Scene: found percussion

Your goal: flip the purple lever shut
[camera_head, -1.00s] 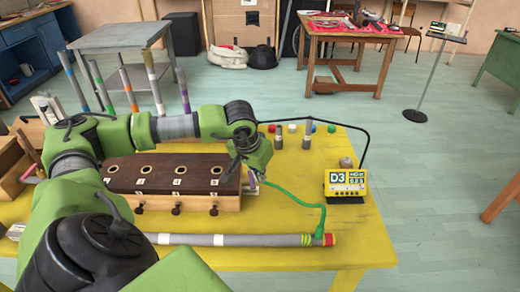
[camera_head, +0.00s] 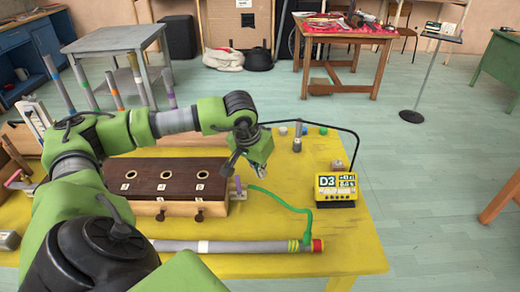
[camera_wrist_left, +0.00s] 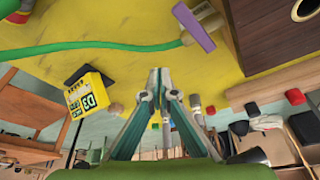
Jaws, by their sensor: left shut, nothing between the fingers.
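The purple lever (camera_head: 238,184) is small at the right end of the dark-topped wooden box (camera_head: 165,167), beside the green hose's end. In the left wrist view the lever (camera_wrist_left: 194,28) is a flat purple bar set at a slant on a pale wooden stub; I cannot tell whether it counts as open or shut. My left gripper (camera_head: 261,169) hangs above the yellow table, to the right of the lever and apart from it. In the left wrist view its fingers (camera_wrist_left: 157,76) are together and empty. My right gripper is not in view.
The green hose (camera_head: 287,204) runs from the box to a grey tube (camera_head: 235,247) lying in front. A yellow D3 display (camera_head: 336,187) stands to the right. A grey peg (camera_head: 298,138) and small coloured caps stand behind. The yellow table (camera_head: 345,235) is clear at the front right.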

